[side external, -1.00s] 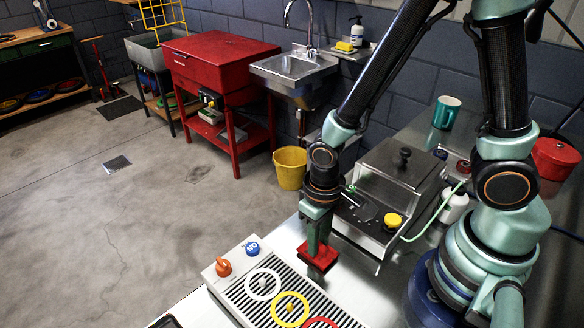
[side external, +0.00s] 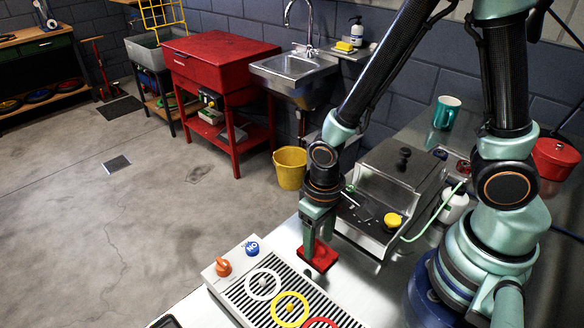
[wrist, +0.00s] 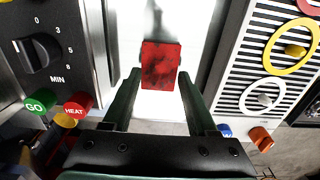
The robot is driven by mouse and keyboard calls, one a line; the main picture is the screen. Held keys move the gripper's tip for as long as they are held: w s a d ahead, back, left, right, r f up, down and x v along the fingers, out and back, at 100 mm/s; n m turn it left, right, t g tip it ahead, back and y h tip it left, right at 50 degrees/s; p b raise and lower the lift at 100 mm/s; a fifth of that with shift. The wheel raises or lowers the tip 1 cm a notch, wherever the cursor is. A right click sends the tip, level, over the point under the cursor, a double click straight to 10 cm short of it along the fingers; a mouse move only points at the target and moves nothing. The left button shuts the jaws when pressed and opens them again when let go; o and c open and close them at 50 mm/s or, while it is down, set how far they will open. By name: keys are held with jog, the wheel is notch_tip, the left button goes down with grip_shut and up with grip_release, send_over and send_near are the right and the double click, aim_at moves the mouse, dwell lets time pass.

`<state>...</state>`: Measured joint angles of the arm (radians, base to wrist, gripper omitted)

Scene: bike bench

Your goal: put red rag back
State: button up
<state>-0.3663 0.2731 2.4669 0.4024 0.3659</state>
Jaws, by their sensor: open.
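The red rag (side external: 321,258) is a small red piece lying on the bright bench top, between the striped panel and the steel machine. In the wrist view the rag (wrist: 160,66) is a flat rectangle with dark stains. My gripper (side external: 311,250) is low over the bench at the rag, pointing down. In the wrist view my gripper (wrist: 159,78) is open, with a finger on either side of the rag and narrow gaps showing. The rag's underside is hidden.
The striped panel (side external: 217,281) with coloured rings and orange and blue knobs stands at front left. The steel machine (side external: 383,187) with a yellow button stands close behind. A teal mug (side external: 446,112) and a red pot (side external: 555,158) are farther back.

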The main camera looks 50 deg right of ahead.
aim_at(318, 246)
notch_tip(318, 246, up, 12)
jog(key=w+d+r+t, duration=0.3)
jog(key=d+r+t, duration=0.2)
jog(key=d+r, duration=0.4)
jog(key=shift+d+r+t, duration=0.3)
jog(key=shift+d+r, duration=0.1)
jog(key=shift+r, duration=0.45)
dwell(0.8)
